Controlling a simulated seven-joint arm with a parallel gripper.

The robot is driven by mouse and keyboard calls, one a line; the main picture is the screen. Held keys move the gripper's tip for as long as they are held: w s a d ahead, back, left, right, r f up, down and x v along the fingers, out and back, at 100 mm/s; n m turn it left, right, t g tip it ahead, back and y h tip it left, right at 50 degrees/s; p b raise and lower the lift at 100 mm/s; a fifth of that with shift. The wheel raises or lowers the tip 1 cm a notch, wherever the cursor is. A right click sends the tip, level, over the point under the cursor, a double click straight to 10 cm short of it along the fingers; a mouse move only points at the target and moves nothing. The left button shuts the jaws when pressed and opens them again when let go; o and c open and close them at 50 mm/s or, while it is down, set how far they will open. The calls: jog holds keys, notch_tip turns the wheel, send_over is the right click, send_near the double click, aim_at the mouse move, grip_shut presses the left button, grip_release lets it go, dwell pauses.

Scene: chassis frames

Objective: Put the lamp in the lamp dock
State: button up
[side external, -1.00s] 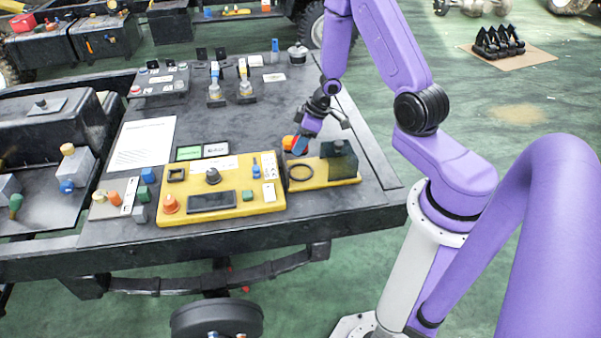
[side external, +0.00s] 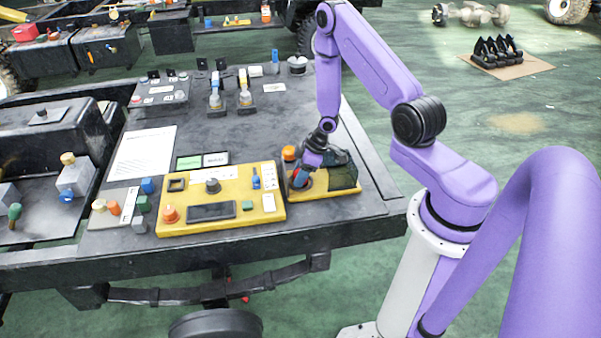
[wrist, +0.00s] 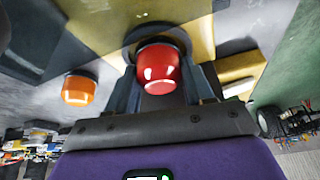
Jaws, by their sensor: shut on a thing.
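A red lamp (wrist: 158,68) stands between the two fingers of my gripper (wrist: 162,84) in the wrist view, and the gripper is shut on it. Just beyond the lamp is the dark round ring of the lamp dock (wrist: 180,38), on a yellow plate (wrist: 95,22). In the side view my gripper (side external: 302,177) is low over the left part of the dock's yellow base (side external: 335,193) and hides most of the ring. I cannot tell whether the lamp is inside the ring or just above it.
An orange lamp (wrist: 78,89) stands beside the dock and also shows in the side view (side external: 289,153). A dark translucent block (side external: 343,176) is on the right end of the base. A yellow control panel (side external: 235,205) lies close on the left.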

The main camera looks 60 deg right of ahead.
jog(key=shift+f, duration=0.15)
jog(key=o, duration=1.3)
jog(key=v, duration=1.2)
jog(key=w+a+r+n+h, duration=0.2)
jog(key=a+r+h, duration=0.1)
jog(key=a+r, duration=0.35)
jog(key=s+a+r, duration=0.5)
jog(key=a, duration=0.2)
jog(key=s+a+r+n+g, duration=0.1)
jog(key=s+a+r+n, duration=0.1)
jog(key=s, duration=0.8)
jog(key=s+a+r+n+g+y, duration=0.1)
jog(key=s+a+r, duration=0.3)
jog(key=s, duration=0.5)
jog(key=shift+s+a+r+n+g, duration=0.25)
jog(key=shift+s+a+n+g, duration=0.1)
jog(key=shift+n+g, duration=0.3)
